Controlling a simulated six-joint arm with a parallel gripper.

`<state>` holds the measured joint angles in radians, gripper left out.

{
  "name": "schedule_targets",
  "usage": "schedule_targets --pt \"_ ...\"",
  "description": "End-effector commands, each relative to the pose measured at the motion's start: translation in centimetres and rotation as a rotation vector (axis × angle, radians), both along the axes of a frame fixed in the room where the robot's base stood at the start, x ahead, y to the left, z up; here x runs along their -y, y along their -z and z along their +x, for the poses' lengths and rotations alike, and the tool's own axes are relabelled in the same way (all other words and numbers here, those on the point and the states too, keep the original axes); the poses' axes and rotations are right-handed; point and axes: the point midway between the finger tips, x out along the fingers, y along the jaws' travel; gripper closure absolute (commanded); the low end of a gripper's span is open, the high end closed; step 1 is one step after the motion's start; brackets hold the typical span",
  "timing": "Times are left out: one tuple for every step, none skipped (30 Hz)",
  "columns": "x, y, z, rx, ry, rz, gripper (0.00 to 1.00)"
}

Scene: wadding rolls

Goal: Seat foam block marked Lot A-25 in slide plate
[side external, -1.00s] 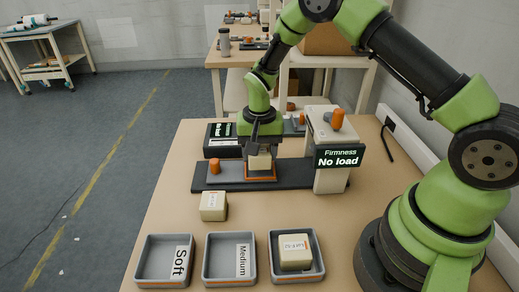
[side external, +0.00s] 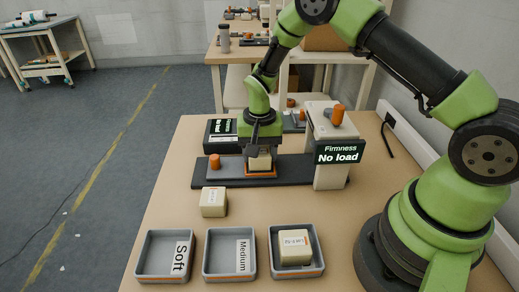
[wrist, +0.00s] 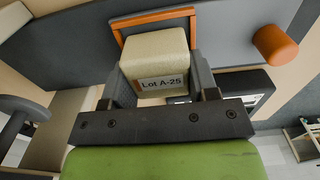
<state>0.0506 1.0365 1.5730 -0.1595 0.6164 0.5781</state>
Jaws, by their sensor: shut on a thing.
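The cream foam block (wrist: 155,60) has a white label reading Lot A-25 facing the wrist camera. My gripper (wrist: 160,85) is shut on it, one dark finger on each side. In the side view my gripper (side external: 262,150) points down with the block (side external: 260,162) over the orange-edged seat (side external: 262,176) of the grey slide plate (side external: 228,172). The orange edge also shows just beyond the block in the wrist view (wrist: 150,18). The block looks upright and low at the seat. Whether it touches the bottom is hidden.
The tester's display (side external: 339,153) reads Firmness, No load. An orange knob (side external: 214,161) stands on the plate's left. Another cream block (side external: 213,202) lies on the table in front. Trays marked Soft (side external: 150,270) and Medium (side external: 215,270) look empty; a third tray (side external: 315,272) holds a block.

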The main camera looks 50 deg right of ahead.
Motion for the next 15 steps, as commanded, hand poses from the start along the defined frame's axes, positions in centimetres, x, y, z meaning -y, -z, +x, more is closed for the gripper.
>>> schedule_targets --pt "0.0 0.04 0.01 0.0 0.0 0.0 0.68" --pt "0.0 0.04 0.01 0.0 0.0 0.0 0.68" --pt "0.0 0.03 0.01 0.0 0.0 0.0 0.68" --pt "0.0 0.02 0.01 0.0 0.0 0.0 0.68" --pt "0.0 0.02 0.01 0.0 0.0 0.0 0.68" --pt "0.0 0.02 0.01 0.0 0.0 0.0 0.68" --pt "0.0 0.02 0.01 0.0 0.0 0.0 0.68" --pt "0.0 0.02 0.01 0.001 0.0 0.001 0.68" --pt "0.0 0.02 0.01 0.0 0.0 0.0 0.44" --pt "0.0 0.01 0.01 0.001 0.0 0.001 0.37" --pt "0.0 0.01 0.01 0.0 0.0 0.0 0.3" --pt "0.0 0.01 0.01 0.001 0.001 0.001 0.21" --pt "0.0 0.01 0.01 0.001 0.001 0.001 0.16" --pt "0.0 0.01 0.01 0.001 0.001 0.001 0.16" --pt "0.0 0.01 0.01 0.001 0.001 0.001 0.16"
